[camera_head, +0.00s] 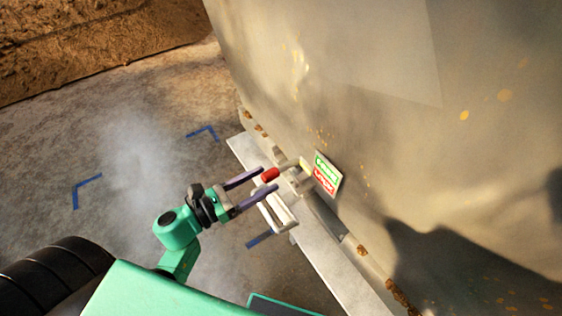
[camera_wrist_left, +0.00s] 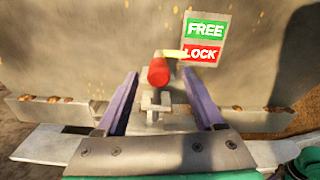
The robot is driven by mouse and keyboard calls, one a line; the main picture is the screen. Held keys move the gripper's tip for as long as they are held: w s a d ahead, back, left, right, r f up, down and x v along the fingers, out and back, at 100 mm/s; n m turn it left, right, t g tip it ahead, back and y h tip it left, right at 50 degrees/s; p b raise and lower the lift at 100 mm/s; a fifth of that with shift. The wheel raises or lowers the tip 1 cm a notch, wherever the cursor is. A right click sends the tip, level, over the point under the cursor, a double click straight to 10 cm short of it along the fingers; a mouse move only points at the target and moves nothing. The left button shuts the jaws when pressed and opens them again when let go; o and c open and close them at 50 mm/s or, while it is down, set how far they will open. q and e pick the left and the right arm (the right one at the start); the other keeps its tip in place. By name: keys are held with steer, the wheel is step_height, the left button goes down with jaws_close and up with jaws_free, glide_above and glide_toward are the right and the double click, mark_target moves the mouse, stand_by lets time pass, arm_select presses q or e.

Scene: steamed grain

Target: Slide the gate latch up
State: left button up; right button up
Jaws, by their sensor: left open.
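The gate latch has a red knob (camera_head: 270,175) on a metal rod, standing out from the big metal wall. In the left wrist view the red knob (camera_wrist_left: 158,72) points toward the camera. A pale yellow pointer (camera_wrist_left: 173,54) beside it is level with the red LOCK half of the FREE/LOCK sign (camera_wrist_left: 205,38). The sign (camera_head: 325,172) also shows in the head view. My left gripper (camera_head: 267,179) is open, its purple fingertips on either side of the knob. In the wrist view (camera_wrist_left: 159,78) a gap shows between knob and each finger. My right gripper is out of view.
A metal ledge (camera_head: 325,255) runs along the wall's foot, with a pale bracket (camera_head: 281,210) below the latch. A black tire (camera_head: 60,275) is at lower left. Blue floor marks (camera_head: 88,190) and hazy open floor lie left; a brown bank (camera_head: 90,50) stands behind.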

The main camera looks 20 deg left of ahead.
mark_target(283, 169)
arm_select(q)
steer(key=p+x, duration=0.1)
steer(key=x, duration=0.4)
steer(key=shift+w+d+r+p, duration=0.1)
steer(key=shift+w+r+p, duration=0.05)
steer(key=shift+w+p, duration=0.2)
steer(key=shift+w+d+f, duration=0.2)
steer(key=shift+w+d, duration=0.15)
steer(key=shift+d, duration=0.1)
steer(key=shift+a, duration=0.1)
jaws_close()
stand_by(0.5)
